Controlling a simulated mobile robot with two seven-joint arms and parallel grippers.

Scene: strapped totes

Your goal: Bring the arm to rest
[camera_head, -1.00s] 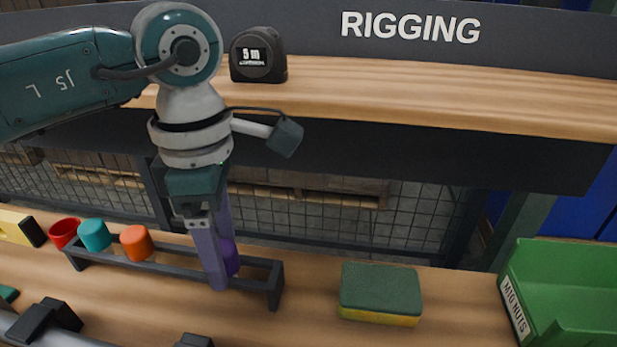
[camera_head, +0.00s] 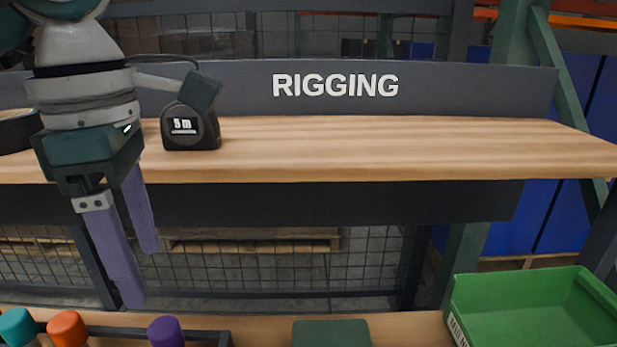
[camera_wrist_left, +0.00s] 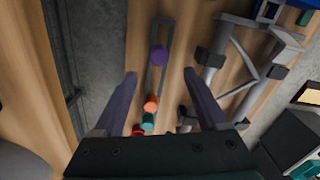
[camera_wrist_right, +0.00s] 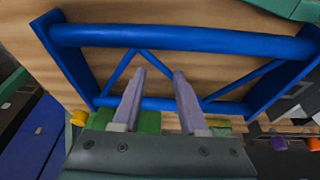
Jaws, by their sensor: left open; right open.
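My left gripper (camera_head: 139,275) is in the left of the head view, pointing down, open and empty, in front of the upper shelf. Its fingers are spread in the left wrist view (camera_wrist_left: 160,74), with nothing between them. A purple cap-like piece (camera_head: 166,331) sits at the rack (camera_head: 208,336) below and to the right of it; this piece (camera_wrist_left: 158,56) also shows beyond the fingertips. My right gripper (camera_wrist_right: 160,73) shows only in its wrist view, open and empty, with a blue tubular frame (camera_wrist_right: 190,38) in front of it.
An orange piece (camera_head: 67,328) and a teal piece (camera_head: 18,327) stand left of the purple one. A tape measure (camera_head: 190,129) sits on the upper shelf (camera_head: 400,150) close behind the left wrist. A green sponge (camera_head: 331,332) and a green bin (camera_head: 530,310) are at right.

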